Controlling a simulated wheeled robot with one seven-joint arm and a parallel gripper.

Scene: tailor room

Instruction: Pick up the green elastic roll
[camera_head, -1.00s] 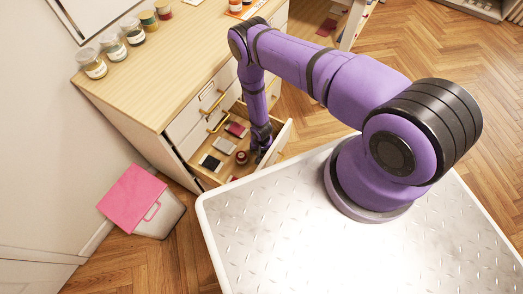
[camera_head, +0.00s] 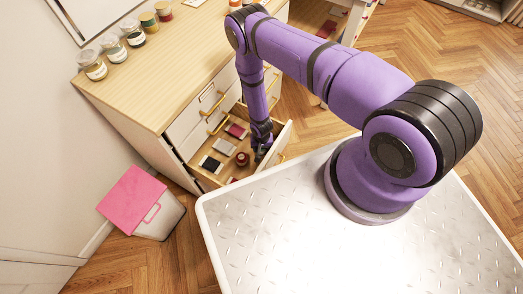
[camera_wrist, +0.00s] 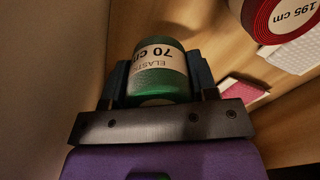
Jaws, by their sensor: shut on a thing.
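The green elastic roll (camera_wrist: 158,80) has a pale label reading "ELASTIC 70 cm" and shows in the middle of the wrist view. My gripper (camera_wrist: 158,78) has one finger on each side of the roll and is shut on it. In the head view my gripper (camera_head: 262,152) reaches down into the open drawer (camera_head: 207,178) of the wooden dresser, near the drawer's right front corner. The green roll is too small or hidden to make out in the head view.
A red roll labelled "195 cm" (camera_wrist: 278,18) lies close by in the drawer; it shows in the head view (camera_head: 242,159). Drawer walls stand close around my gripper. A pink-lidded bin (camera_head: 140,203) stands left.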

